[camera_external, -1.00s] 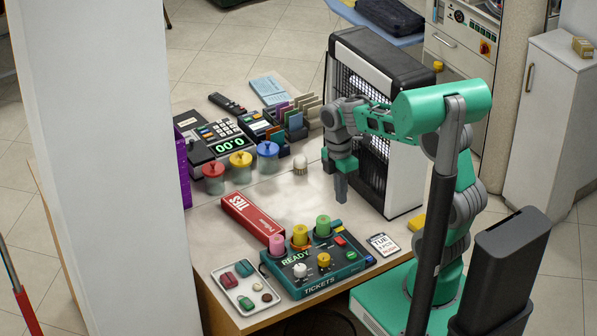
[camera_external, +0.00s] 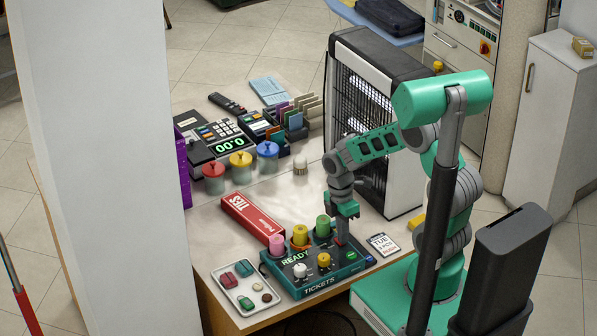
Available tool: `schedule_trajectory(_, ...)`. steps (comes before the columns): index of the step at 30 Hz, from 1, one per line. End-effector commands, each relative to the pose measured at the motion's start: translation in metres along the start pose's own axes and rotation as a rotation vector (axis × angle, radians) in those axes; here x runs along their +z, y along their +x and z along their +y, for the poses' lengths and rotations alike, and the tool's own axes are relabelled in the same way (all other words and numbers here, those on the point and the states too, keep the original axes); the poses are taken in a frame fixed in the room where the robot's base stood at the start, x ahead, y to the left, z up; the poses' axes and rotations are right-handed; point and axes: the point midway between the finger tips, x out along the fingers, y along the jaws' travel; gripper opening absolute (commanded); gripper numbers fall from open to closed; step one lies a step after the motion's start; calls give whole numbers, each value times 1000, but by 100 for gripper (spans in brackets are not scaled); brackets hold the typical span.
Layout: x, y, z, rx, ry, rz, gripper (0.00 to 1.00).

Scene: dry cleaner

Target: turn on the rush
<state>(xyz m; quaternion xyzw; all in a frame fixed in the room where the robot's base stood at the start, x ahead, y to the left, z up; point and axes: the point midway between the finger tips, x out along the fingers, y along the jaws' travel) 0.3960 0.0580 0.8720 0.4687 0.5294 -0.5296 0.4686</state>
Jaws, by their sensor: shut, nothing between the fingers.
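The teal ticket box (camera_external: 322,282) lies on the counter, marked TICKETS on its front, with a lit READY display (camera_external: 294,257). On top are pink (camera_external: 277,246), yellow (camera_external: 300,236) and green (camera_external: 322,227) cylinders, a white knob (camera_external: 300,270), a yellow knob (camera_external: 324,260) and a green button (camera_external: 351,255). I cannot read a rush label on any control. My gripper (camera_external: 341,240) is shut and empty, pointing down at the box's back right corner. Its tips cover the red control there; whether they touch it cannot be told.
A red TIES box (camera_external: 252,219) lies behind the ticket box. A small tray (camera_external: 245,287) is at its left and a TUE card (camera_external: 384,244) at its right. A tall black-and-white heater-like unit (camera_external: 402,170) stands behind my arm. Lidded jars (camera_external: 240,168) stand farther back.

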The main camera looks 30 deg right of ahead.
Motion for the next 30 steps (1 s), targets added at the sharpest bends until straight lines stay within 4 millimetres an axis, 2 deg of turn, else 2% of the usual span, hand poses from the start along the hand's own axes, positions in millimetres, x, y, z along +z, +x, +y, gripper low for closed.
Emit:
schedule_trajectory(4,0,0,0,0,0,0,0)
schedule_trajectory(7,0,8,-2,-2,0,0,0)
schedule_trajectory(14,0,6,-2,-3,0,0,0)
schedule_trajectory(24,0,0,13,2,1,0,0)
schedule_trajectory(30,0,-1,14,1,0,0,0)
